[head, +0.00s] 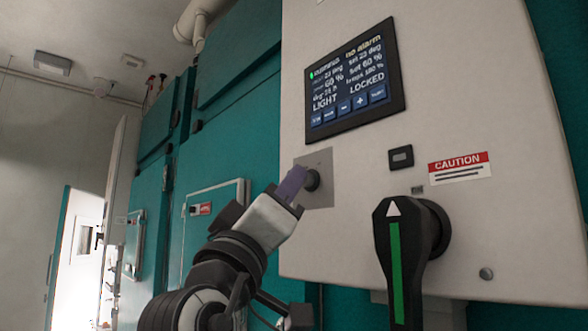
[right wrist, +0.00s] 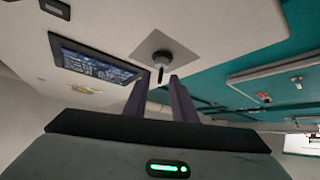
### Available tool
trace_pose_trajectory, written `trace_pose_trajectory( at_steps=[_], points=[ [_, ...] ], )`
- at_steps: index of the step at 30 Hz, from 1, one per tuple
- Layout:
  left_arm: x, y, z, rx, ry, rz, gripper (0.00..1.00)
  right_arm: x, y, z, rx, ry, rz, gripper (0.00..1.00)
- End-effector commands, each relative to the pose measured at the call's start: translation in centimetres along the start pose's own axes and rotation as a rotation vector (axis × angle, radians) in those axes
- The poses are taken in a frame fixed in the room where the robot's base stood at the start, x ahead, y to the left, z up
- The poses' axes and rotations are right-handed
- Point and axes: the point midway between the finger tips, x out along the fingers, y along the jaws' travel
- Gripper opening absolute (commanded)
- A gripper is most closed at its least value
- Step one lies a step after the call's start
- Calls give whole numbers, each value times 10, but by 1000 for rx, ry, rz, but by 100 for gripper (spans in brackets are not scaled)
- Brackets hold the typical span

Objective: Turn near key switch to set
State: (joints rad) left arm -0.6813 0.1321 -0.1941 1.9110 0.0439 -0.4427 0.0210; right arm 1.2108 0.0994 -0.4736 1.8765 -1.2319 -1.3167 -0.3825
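The near key switch (head: 313,180) is a dark round knob on a square grey plate (head: 326,163) below the display, on the pale control panel. In the right wrist view the switch (right wrist: 162,57) shows a small dark key part pointing toward me. My right gripper (head: 294,184) is right in front of the switch and partly covers the plate. In the right wrist view the gripper (right wrist: 158,80) has its two purple fingers apart. The key part appears between the fingertips, with a gap on each side. The switch's set markings are not readable. My left gripper is not in view.
The display (head: 352,80) reads "no alarm" and "LOCKED". A black handle with a green stripe (head: 398,262) juts out at the lower right, below a caution label (head: 459,168). Teal chambers (head: 220,140) line the left, with open space farther left.

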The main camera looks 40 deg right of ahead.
Motion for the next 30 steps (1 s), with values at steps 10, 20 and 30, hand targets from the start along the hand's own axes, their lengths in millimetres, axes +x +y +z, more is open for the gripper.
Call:
trace_pose_trajectory(
  at_steps=[10, 20, 30],
  points=[
    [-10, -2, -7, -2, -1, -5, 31, 39, 0, 0, 0, 0, 0, 24],
    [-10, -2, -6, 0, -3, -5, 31, 40, -1, 0, 1, 1, -1, 16],
    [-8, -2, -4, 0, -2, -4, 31, 39, -2, 1, 10, 1, 8, 0]
  ],
)
